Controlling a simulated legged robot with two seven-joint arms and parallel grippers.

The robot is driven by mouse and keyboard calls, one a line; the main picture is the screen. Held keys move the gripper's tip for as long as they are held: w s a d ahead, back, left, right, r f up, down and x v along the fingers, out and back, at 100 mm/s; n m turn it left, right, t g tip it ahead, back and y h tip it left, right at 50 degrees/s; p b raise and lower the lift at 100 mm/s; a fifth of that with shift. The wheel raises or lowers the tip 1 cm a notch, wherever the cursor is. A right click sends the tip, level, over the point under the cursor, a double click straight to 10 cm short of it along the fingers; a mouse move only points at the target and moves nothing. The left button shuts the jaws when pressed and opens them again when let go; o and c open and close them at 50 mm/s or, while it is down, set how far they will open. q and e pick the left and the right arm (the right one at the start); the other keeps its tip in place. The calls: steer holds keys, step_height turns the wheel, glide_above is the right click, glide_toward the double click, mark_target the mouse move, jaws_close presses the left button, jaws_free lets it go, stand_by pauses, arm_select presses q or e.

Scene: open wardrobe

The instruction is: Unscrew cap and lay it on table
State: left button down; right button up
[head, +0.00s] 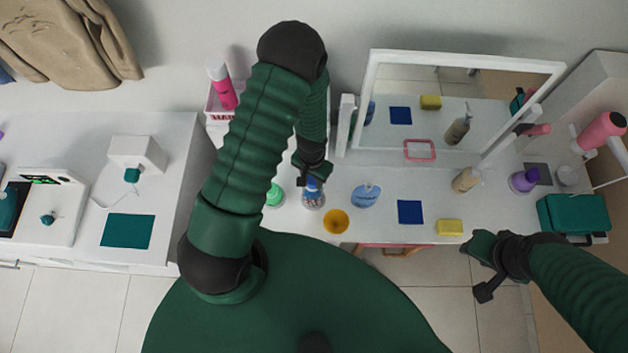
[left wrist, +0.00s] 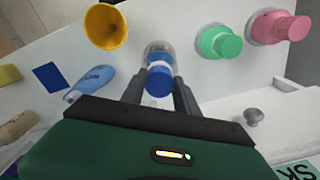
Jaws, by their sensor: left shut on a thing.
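A small clear bottle (left wrist: 158,52) with a blue cap (left wrist: 158,84) stands on the white table (head: 385,232). In the head view the blue cap (head: 312,184) is partly covered by my left gripper (head: 311,178), which reaches down from above. In the left wrist view my left gripper's fingers (left wrist: 159,88) lie on both sides of the blue cap and are shut on it. The cap is at the bottle; whether its thread is loose cannot be told. My right gripper (head: 482,270) is open and empty, in front of the table's right part.
A green-capped bottle (head: 274,195) is left of the gripper. A yellow funnel (head: 336,221), blue pouch (head: 366,195), blue square (head: 410,212) and yellow sponge (head: 450,228) lie to the right. A mirror (head: 455,62) stands behind. Small bare table patches lie between them.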

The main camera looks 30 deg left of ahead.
arm_select(q)
steer(key=n, duration=0.9)
steer(key=shift+w+r+n, duration=0.1)
steer(key=shift+n, duration=0.2)
steer(key=n+p, duration=0.1)
steer(key=n, duration=0.4)
steer(key=shift+n, duration=0.4)
steer(key=shift+a+n, duration=0.1)
steer(key=shift+n, duration=0.8)
steer(key=c, duration=1.1)
jaws_free()
steer(key=shift+o, duration=1.2)
steer(key=shift+a, duration=0.2)
steer(key=shift+c, duration=0.2)
